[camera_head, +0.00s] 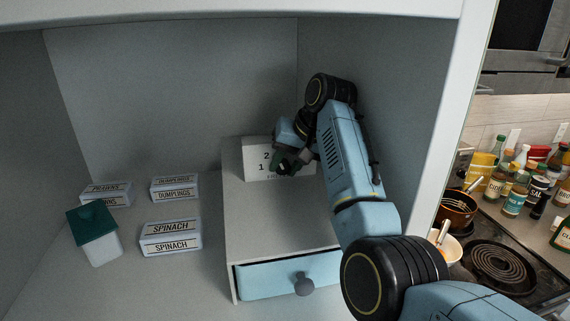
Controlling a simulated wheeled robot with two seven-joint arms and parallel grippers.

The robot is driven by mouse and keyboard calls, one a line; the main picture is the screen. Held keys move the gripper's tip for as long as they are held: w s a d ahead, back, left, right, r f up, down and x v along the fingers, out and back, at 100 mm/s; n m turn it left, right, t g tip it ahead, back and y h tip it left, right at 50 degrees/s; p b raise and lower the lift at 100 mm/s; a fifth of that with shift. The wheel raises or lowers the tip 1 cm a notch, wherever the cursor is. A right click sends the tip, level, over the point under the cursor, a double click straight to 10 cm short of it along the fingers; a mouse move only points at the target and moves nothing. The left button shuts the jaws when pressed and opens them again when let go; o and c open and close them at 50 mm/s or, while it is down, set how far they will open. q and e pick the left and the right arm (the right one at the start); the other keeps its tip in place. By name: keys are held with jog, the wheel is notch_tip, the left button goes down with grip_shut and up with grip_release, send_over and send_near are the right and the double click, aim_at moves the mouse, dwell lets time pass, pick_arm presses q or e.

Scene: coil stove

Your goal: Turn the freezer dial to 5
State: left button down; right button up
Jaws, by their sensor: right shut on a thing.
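The freezer dial's white panel (256,160) stands at the back of a shelf block inside the freezer. The digits 1 and 2 show at its left, with partly hidden lettering below. My right gripper (287,166) is at the panel's right part, shut on the dark dial, which it mostly hides. The dial's pointer and the remaining digits are covered by the gripper and arm, so the setting cannot be read. My left gripper is not in view.
The freezer's right wall is close to my arm.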

jog(key=o, duration=1)
jog(key=shift+c, duration=0.2)
